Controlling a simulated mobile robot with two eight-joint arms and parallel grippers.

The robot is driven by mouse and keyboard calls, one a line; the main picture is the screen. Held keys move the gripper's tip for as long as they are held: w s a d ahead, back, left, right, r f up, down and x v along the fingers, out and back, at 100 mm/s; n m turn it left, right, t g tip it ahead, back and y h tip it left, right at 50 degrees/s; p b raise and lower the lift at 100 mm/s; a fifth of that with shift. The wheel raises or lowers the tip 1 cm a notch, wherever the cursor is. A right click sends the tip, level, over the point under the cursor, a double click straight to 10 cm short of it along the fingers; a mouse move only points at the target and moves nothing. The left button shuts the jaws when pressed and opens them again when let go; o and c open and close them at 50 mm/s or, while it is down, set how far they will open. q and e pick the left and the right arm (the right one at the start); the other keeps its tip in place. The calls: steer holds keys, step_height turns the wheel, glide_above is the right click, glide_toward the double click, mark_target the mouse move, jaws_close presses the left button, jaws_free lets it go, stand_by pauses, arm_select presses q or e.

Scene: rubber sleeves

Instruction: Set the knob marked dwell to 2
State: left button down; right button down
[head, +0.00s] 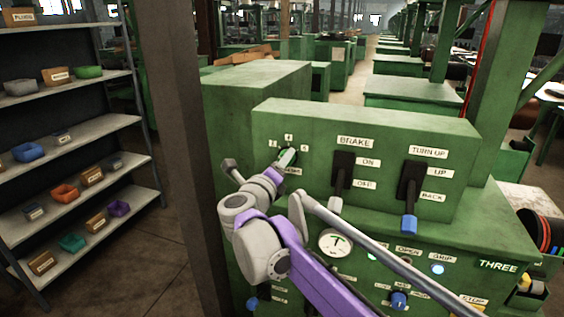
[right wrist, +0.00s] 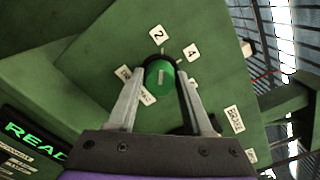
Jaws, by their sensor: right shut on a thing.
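The green dwell knob (right wrist: 160,77) sits on the sloped green panel, on a dark round base, with a short pale mark on its face. In the right wrist view the mark runs nearly upright, roughly toward the 2 plate (right wrist: 156,33); the 4 plate (right wrist: 192,51) lies up and right of the knob. My right gripper (right wrist: 162,88) is shut on the knob, one finger on each side. In the head view my right gripper (head: 284,160) covers most of the knob, and the label below it is partly hidden. My left gripper is not in view.
To the right on the same panel are the brake switch (head: 343,175) and the turn up switch (head: 410,190). A lower panel holds a gauge (head: 335,242) and a blue knob (head: 398,300). Shelves with small bins (head: 65,193) stand at the left behind a brown post (head: 180,130).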

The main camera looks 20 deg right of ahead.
stand_by(0.4)
steer(key=shift+c, duration=1.6)
jaws_free()
steer(key=shift+s+a, duration=0.1)
steer(key=b+v, duration=0.1)
steer(key=v, duration=0.9)
steer(key=shift+s+a, duration=0.2)
steer(key=shift+s, duration=0.05)
